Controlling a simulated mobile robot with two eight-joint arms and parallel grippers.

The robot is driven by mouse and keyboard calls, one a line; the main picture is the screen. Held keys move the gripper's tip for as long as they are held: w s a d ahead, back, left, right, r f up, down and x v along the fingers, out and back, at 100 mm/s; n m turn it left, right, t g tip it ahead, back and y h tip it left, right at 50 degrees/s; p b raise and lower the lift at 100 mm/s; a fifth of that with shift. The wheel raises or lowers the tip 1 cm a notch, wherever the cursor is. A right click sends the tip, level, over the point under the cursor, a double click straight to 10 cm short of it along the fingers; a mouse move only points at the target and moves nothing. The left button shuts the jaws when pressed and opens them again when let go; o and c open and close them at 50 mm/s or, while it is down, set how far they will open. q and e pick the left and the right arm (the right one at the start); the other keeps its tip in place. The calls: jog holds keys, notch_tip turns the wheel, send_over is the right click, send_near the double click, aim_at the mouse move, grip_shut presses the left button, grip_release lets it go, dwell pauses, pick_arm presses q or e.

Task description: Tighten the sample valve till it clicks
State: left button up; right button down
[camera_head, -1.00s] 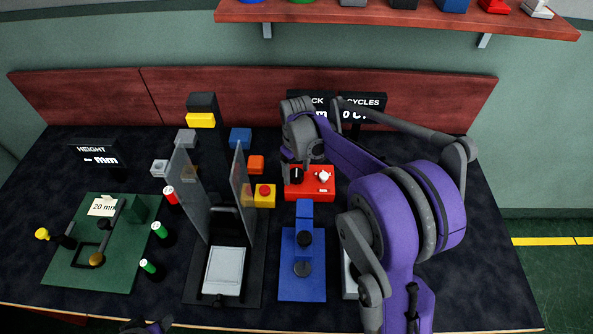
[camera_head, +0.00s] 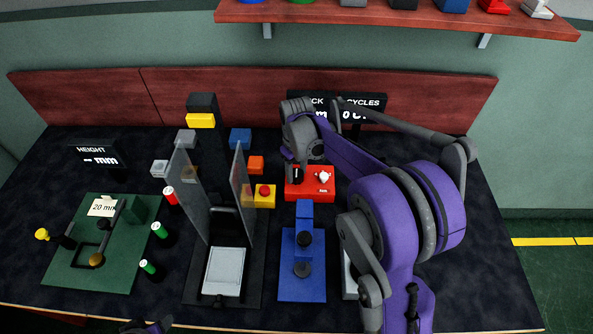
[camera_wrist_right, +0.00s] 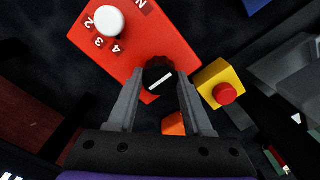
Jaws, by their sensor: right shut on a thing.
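A red box (camera_head: 318,189) stands near the back of the table, right of the yellow button box. It has a black knob (camera_head: 297,175) on its left side and a white knob (camera_head: 323,176) on its right. In the right wrist view the black knob (camera_wrist_right: 158,75) carries a white line, and the white knob (camera_wrist_right: 109,20) has numbers beside it. My right gripper (camera_wrist_right: 157,82) is shut on the black knob, one finger on each side. I cannot tell from any label which part is the sample valve. My left gripper is not in view; only a bit of purple arm shows at the bottom edge.
A yellow box with a red button (camera_head: 264,191) and an orange block (camera_head: 256,165) stand close left of the red box. A blue stand (camera_head: 302,275) is in front. A press with clear guards (camera_head: 240,190) stands left. A display (camera_head: 365,103) is behind.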

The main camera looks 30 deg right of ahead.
aim_at(297, 173)
jog(key=m, duration=0.6)
jog(key=shift+b, duration=0.35)
jog(key=m, duration=0.5)
jog(key=shift+m, duration=0.4)
jog(key=shift+c, duration=1.5)
grip_release()
notch_tip(297, 173, up, 11)
jog(key=shift+p, duration=0.3)
jog(key=shift+f, duration=0.1)
